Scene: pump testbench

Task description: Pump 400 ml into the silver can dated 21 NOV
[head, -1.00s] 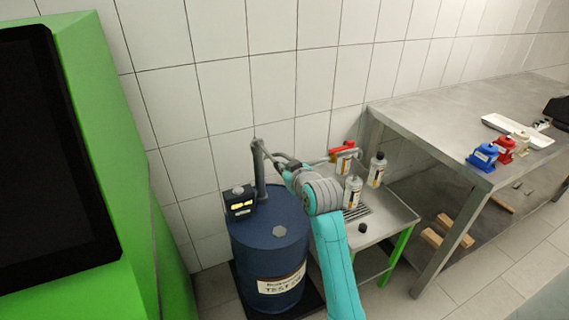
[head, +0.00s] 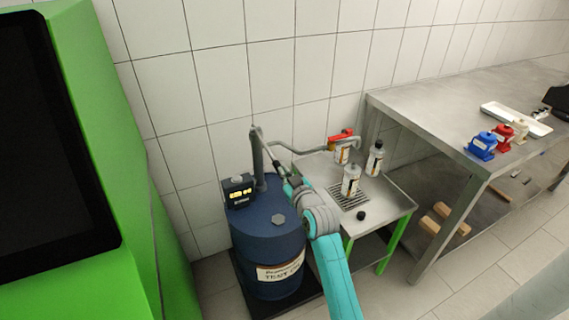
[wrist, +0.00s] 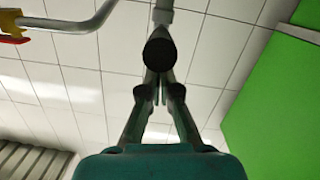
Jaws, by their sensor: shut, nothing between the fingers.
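The blue drum (head: 265,243) carries a grey hand pump (head: 258,160) with a lever slanting down to the right. My gripper (head: 291,184) is at the lever's lower end above the drum. In the wrist view my gripper (wrist: 163,92) is shut and empty, with the lever's dark rounded end (wrist: 160,50) in front of its fingertips; I cannot tell if they touch. A meter (head: 239,191) with yellow digits, unreadable, is beside the pump.
The cans stand on a small metal table (head: 393,200) with green legs; a black cap (head: 361,215) lies there. The outlet pipe (head: 305,150) crosses to the spout. A steel bench (head: 430,106) stands right, a green cabinet (head: 88,290) left, a tiled wall behind.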

